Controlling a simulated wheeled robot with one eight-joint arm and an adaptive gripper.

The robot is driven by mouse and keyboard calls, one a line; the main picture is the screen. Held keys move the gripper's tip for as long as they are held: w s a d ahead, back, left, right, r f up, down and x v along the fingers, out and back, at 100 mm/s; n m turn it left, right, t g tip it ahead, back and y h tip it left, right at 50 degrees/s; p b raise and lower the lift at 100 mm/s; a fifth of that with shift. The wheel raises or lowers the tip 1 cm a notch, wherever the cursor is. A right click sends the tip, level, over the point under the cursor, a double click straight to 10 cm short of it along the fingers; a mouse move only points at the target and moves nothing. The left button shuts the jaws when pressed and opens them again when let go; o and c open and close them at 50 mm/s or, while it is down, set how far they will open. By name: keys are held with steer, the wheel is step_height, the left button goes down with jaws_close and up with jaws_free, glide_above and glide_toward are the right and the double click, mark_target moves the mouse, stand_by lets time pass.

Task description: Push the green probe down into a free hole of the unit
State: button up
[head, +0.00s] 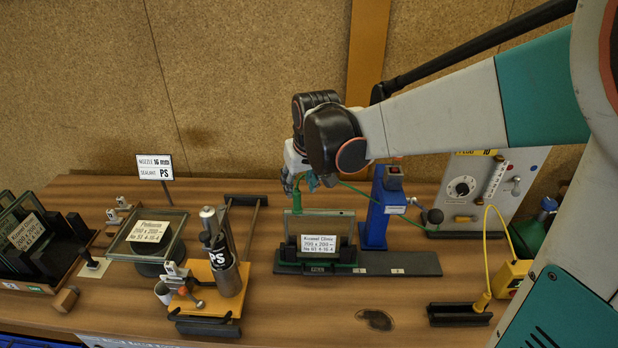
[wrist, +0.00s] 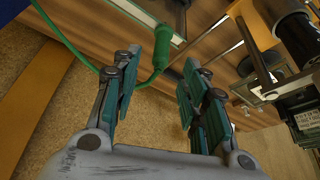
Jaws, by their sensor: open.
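The green probe (head: 297,199) stands at the left end of the green-edged glass frame (head: 346,228), just below my gripper (head: 300,183). The jaws are apart and no firm hold shows. A green cable (wrist: 67,42) runs from the probe; in the head view it leads right, past a blue stand, towards the grey panel unit (head: 490,185) with a dial. The unit's holes cannot be made out.
The blue stand (head: 384,208) is right of the frame. A yellow box (head: 513,279) with a yellow cable lies before the unit. The wall is close behind.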

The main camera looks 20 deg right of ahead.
steer(key=shift+v, duration=2.7)
steer(key=shift+s+f, duration=0.15)
steer(key=shift+s, duration=0.1)
steer(key=s+f+t+b, duration=0.1)
steer(key=s+f+b, duration=0.5)
steer(key=s, duration=0.3)
steer(key=s+f+t+b, duration=0.1)
steer(key=s+f+b, duration=0.4)
steer(key=s, duration=0.5)
steer(key=shift+s+f+t+b, duration=0.2)
steer(key=shift+f+t+b, duration=0.15)
steer(key=shift+f, duration=0.4)
steer(key=shift+a, duration=0.1)
steer(key=shift+c, duration=0.8)
